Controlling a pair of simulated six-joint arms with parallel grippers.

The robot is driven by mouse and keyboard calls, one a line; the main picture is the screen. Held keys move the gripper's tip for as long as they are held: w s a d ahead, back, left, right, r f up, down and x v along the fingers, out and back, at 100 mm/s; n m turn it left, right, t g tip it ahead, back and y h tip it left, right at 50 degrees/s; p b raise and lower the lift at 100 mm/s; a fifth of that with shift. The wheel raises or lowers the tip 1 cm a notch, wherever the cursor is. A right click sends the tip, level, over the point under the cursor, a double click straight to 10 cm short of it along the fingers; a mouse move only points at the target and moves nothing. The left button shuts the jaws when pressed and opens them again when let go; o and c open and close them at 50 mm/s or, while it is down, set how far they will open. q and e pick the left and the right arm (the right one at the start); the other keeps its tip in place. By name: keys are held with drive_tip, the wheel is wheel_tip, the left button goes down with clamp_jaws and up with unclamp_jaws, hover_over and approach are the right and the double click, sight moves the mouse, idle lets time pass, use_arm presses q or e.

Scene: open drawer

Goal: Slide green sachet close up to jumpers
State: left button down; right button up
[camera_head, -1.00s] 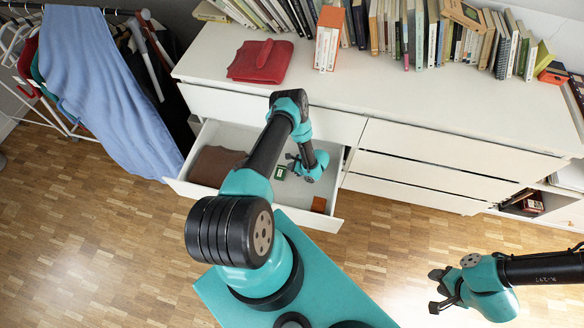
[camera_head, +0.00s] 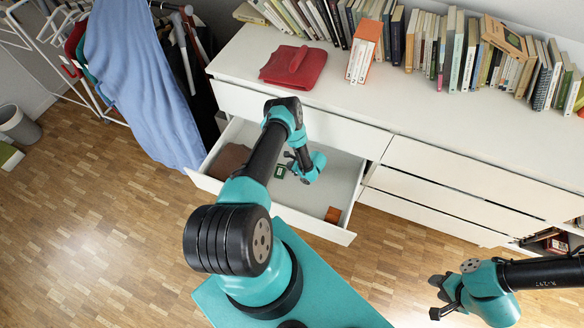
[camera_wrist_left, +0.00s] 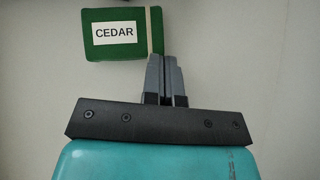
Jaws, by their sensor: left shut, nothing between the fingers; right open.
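The green sachet (camera_wrist_left: 98,50), labelled CEDAR, lies in the open drawer (camera_head: 300,222). In the head view the sachet (camera_head: 281,171) shows small beside my left gripper. The brown folded jumpers (camera_head: 229,161) lie at the drawer's left end. The sachet is to their right; my arm hides part of the space between. My left gripper (camera_head: 291,160) is shut and empty, reaching down into the drawer. In the wrist view its fingertips (camera_wrist_left: 164,57) are at the sachet's lower right corner; I cannot tell whether they touch. My right gripper (camera_head: 439,295) is open and empty above the floor at right.
A small orange-brown box (camera_head: 333,214) lies at the drawer's right front. The drawer's front and side walls surround the work. A red folded garment (camera_head: 293,66) and a row of books stand on the dresser top (camera_head: 420,115). Clothes hang at left.

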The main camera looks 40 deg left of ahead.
use_arm(q)
drive_tip(key=d, duration=0.1)
drive_tip(key=w+d, duration=0.1)
drive_tip(key=d, duration=0.2)
drive_tip(key=shift+w+d, duration=0.1)
drive_tip(key=shift+w, duration=0.15)
drive_tip(key=v, duration=0.9)
drive_tip(key=shift+r, duration=0.35)
drive_tip(key=shift+d, duration=0.1)
